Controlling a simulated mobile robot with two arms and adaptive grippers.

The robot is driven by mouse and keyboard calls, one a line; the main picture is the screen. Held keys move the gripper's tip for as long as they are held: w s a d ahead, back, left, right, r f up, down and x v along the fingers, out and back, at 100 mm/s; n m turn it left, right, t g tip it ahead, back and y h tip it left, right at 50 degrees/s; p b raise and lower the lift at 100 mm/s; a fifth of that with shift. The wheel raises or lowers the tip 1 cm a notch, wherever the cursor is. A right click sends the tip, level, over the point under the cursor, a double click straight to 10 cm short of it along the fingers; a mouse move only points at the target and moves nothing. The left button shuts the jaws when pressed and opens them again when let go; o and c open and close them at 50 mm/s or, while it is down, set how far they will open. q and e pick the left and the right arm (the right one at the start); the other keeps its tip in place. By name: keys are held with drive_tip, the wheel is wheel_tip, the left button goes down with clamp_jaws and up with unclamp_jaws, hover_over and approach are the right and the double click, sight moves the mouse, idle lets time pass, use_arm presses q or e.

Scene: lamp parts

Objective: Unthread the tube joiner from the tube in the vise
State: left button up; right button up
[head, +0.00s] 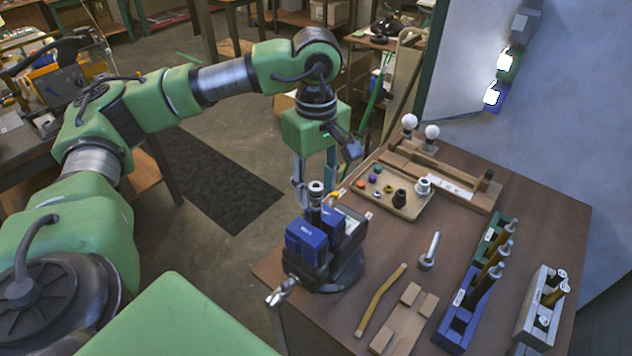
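The blue vise (306,240) is mounted at the table's near left corner. A dark upright tube (315,216) stands in its jaws. A short dark piece with a pale metallic ring on top, apparently the tube joiner (316,187), sits at the tube's upper end. My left gripper (317,194) points down over the vise. Its two fingers are apart, one on each side of the joiner, with visible gaps, so it looks open and empty. The joint between joiner and tube is too small to make out. My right gripper is not in view.
A wooden tray (408,207) with small coloured parts lies behind the vise. A metal tube part (430,250), a bent brass tube (381,299) and wooden blocks (404,320) lie to its right. Blue (467,312) and grey (540,312) racks stand at the right.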

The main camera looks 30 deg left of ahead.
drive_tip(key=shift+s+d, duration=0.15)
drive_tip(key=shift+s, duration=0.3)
use_arm(q)
clamp_jaws()
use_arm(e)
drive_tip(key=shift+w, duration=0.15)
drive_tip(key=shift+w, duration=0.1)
use_arm(q)
drive_tip(key=shift+r+p, duration=0.35)
drive_tip(key=shift+r, duration=0.45)
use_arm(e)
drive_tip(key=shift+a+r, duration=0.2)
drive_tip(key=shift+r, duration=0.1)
use_arm(q)
drive_tip(key=shift+r+p, duration=0.45)
drive_tip(key=shift+r, duration=0.45)
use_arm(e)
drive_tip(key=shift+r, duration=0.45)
